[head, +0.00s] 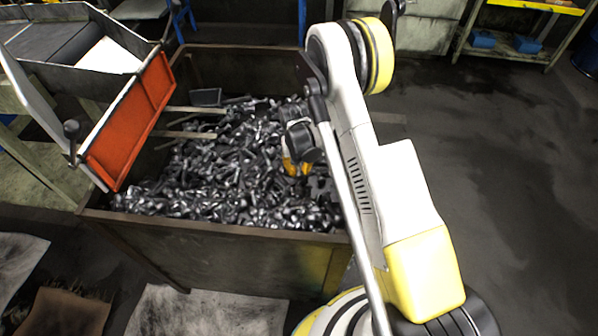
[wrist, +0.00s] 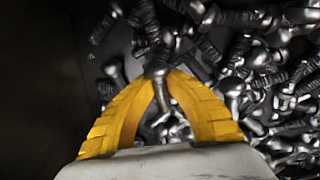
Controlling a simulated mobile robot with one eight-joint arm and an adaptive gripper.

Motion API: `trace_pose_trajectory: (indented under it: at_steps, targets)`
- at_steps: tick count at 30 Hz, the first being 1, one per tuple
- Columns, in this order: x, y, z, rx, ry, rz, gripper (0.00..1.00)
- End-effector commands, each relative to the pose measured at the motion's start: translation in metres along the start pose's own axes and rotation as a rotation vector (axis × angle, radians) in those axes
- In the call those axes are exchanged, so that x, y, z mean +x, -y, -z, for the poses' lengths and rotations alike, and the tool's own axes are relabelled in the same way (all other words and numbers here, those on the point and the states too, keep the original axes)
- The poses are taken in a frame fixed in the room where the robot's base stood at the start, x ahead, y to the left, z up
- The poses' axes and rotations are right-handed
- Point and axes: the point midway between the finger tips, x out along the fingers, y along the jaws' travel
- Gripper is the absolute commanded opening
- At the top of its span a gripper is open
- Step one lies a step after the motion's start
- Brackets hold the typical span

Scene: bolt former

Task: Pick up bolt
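Many dark metallic bolts fill the bin in a loose heap (head: 230,175). My gripper (head: 297,167) is low over the right part of the heap in the head view, its yellow fingers partly hidden by my arm. Other bolts show between and beyond the fingers. Whether the bolt is clear of the heap cannot be told.
The bolts lie in a rusty metal bin (head: 215,232) with raised walls. An orange-fronted chute (head: 130,120) overhangs its left side. A dark area, perhaps the bin wall, lies left in the wrist view. Open floor (head: 490,190) is to the right. Shelving (head: 515,45) stands at the back right.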

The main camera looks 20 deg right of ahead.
Motion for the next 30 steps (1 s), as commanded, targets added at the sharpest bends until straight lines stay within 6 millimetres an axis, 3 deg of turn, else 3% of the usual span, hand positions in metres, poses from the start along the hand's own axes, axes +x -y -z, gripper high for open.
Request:
trace_pose_trajectory:
  at_steps: [14,24,30]
  targets:
    - [-0.006,0.0,0.0,0.0,0.0,0.0,0.0]
    - [-0.075,-0.004,0.0,0.0,0.0,0.0,0.0]
    - [-0.098,-0.005,0.0,0.0,0.0,0.0,0.0]
